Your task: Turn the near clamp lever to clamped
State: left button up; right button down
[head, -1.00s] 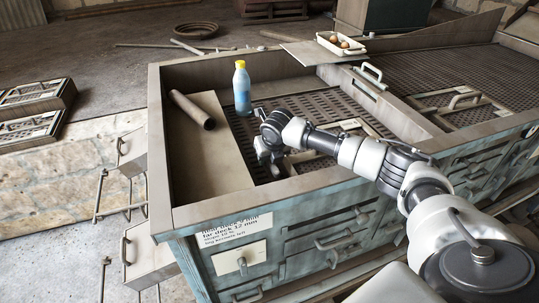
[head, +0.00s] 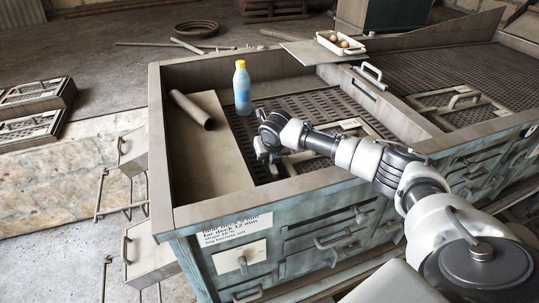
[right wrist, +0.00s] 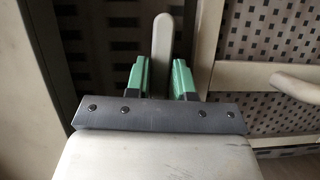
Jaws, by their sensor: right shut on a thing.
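My right gripper (right wrist: 160,66) has its green fingers on both sides of a pale, round-ended lever (right wrist: 163,36). It is shut on this lever, which points straight up in the right wrist view. In the head view the right gripper (head: 266,160) is low inside the near part of the bench, over the perforated deck (head: 305,105). The arm and gripper hide the lever there. I cannot tell from these frames which clamp position it is in. My left gripper is not in view.
A blue bottle with a yellow cap (head: 242,88) stands behind the gripper. A brown tube (head: 192,108) lies on the pale board (head: 212,150) to the left. The bench's front rim (head: 300,187) runs close to the gripper. A white tray (head: 341,44) sits at the back.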

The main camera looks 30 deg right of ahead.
jog(key=m+p, duration=0.1)
jog(key=m+h+p, duration=0.1)
jog(key=m+p, duration=0.1)
jog(key=m, duration=0.1)
jog(key=shift+r+g+p, duration=0.3)
jog(key=shift+p, duration=0.05)
jog(key=m+p, duration=0.1)
jog(key=m, duration=0.1)
jog(key=m+g+h+p, duration=0.1)
jog(key=m, duration=0.1)
jog(key=shift+d+f+m+h+p, duration=0.1)
jog(key=shift+d+m+h+p, duration=0.05)
jog(key=shift+m+h+p, duration=0.15)
jog(key=m+g, duration=0.1)
jog(key=m, duration=0.2)
jog(key=shift+s+m+g+p, duration=0.15)
jog(key=shift+m+g+p, duration=0.15)
jog(key=shift+p, duration=0.1)
jog(key=shift+s+f+m+g+h, duration=0.15)
jog(key=shift+m+g, duration=0.35)
jog(key=shift+m, duration=0.75)
jog(key=shift+w+r+m+g+h, duration=0.15)
jog(key=shift+m+g, duration=0.35)
jog(key=shift+m, duration=0.75)
jog(key=shift+s, duration=0.1)
jog(key=shift+d, duration=0.1)
jog(key=c, duration=1)
grip_release()
jog(key=shift+f, duration=0.1)
